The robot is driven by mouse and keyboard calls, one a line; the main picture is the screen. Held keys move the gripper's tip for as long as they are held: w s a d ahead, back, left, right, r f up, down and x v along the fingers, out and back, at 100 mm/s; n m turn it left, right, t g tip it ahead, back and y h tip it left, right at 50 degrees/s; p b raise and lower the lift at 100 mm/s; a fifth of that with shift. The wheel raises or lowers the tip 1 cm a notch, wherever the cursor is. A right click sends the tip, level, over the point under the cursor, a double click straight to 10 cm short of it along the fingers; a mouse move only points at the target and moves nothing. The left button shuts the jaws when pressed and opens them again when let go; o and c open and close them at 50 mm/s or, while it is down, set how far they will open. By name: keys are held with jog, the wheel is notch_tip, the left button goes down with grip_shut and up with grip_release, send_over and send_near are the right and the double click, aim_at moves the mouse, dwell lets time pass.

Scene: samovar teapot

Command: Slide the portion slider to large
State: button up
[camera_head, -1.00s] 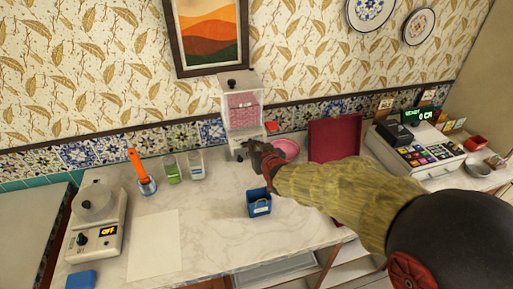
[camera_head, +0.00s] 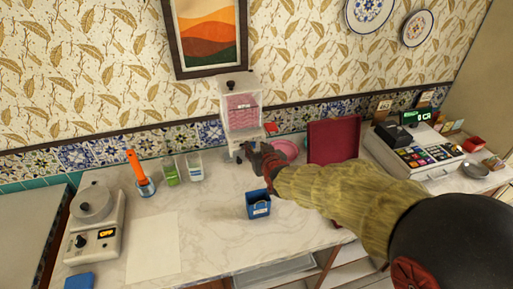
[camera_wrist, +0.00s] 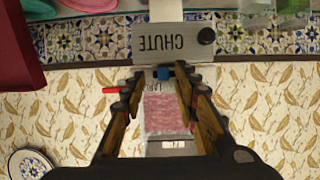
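The portion dispenser (camera_head: 242,101) is a white box with pink contents behind a clear front, standing on the counter against the wall. In the wrist view it appears upside down, with a grey plate marked CHUTE (camera_wrist: 170,41) and a partly hidden label that seems to read LARGE. A small blue piece (camera_wrist: 163,72), possibly the portion slider, shows between my fingertips. My gripper (camera_wrist: 163,80) is open, its fingers on either side of that piece; contact cannot be told. In the head view, my gripper (camera_head: 255,150) is just in front of the dispenser's lower part.
A pink bowl (camera_head: 286,147) and a dark red panel (camera_head: 332,141) stand right of the dispenser. A blue container (camera_head: 259,205) is below my gripper. Glasses (camera_head: 194,167) stand to the left.

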jog(key=v, duration=1.1)
jog(key=shift+s, duration=0.35)
jog(key=shift+d, duration=0.15)
jog(key=s+d+f+g+h, duration=0.1)
jog(key=s+d+f+g, duration=0.3)
jog(key=s+f+g, duration=0.55)
jog(key=s+d+r+m+t+h, duration=0.1)
jog(key=s+d+r, duration=0.4)
jog(key=s, duration=0.4)
jog(key=s+d+r+m+t+h, duration=0.1)
jog(key=s+d+r+m, duration=0.1)
jog(key=s+d+r, duration=0.4)
jog(key=s+d, duration=0.1)
jog(key=s, duration=0.1)
jog(key=shift+s+h, duration=0.3)
jog(key=shift+s, duration=0.1)
